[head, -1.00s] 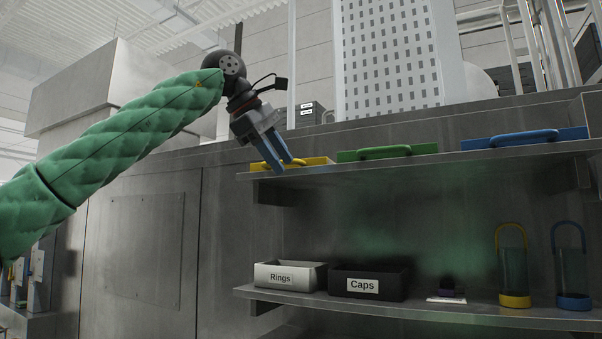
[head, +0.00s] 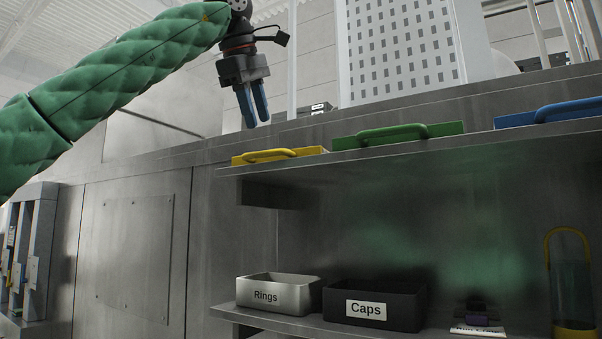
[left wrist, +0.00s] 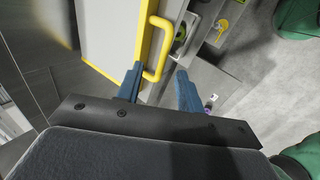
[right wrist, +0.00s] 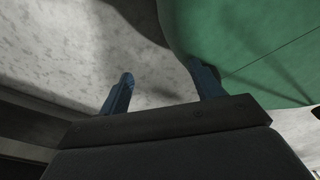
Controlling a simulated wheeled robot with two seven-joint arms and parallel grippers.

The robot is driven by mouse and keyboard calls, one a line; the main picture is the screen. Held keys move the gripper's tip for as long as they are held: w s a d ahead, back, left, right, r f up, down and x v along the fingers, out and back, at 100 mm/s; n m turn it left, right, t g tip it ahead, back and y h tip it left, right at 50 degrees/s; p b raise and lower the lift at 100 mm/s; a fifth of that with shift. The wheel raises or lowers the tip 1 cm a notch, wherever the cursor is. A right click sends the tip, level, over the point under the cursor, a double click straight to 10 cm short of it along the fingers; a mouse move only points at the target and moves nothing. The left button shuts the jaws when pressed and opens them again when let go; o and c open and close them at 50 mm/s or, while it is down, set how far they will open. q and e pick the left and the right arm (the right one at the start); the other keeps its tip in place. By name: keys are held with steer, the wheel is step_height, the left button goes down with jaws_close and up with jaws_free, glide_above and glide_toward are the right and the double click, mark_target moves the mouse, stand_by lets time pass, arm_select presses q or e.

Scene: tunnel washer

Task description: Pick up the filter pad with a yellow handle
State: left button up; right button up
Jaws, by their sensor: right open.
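The filter pad with a yellow handle (head: 278,156) lies at the left end of the upper shelf in the head view. In the left wrist view its yellow handle (left wrist: 158,50) shows just beyond the fingertips, in line with the gap between them. My left gripper (head: 256,122) points down, open and empty, above and slightly left of the pad, apart from it. My right gripper (right wrist: 165,80) is open and empty in the right wrist view, in front of a pale floor. It is not in the head view.
Beside the yellow pad on the upper shelf (head: 400,150) lie a green-handled pad (head: 398,134) and a blue-handled pad (head: 550,112). The lower shelf holds the Rings bin (head: 279,294), the Caps bin (head: 375,307) and a yellow-rimmed clear cylinder (head: 571,290). Space above the upper shelf is open.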

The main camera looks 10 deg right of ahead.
mark_target(269, 151)
arm_select(q)
steer(key=p+x, duration=0.1)
steer(key=x, duration=0.1)
steer(key=p+x, duration=0.1)
steer(key=p, duration=0.1)
steer(key=shift+d+f, duration=0.35)
steer(key=shift+w+d+f+p, duration=0.15)
steer(key=shift+w+f+p, duration=0.05)
steer(key=shift+f+p, duration=0.2)
steer(key=shift+p+x, duration=0.45)
steer(key=shift+x, duration=0.6)
steer(key=shift+s, duration=0.2)
steer(key=c, duration=0.7)
jaws_close()
arm_select(e)
steer(key=s+r, duration=0.1)
steer(key=r, duration=0.1)
steer(key=s+r, duration=0.2)
steer(key=shift+s+d, duration=0.3)
steer(key=shift+d, duration=0.1)
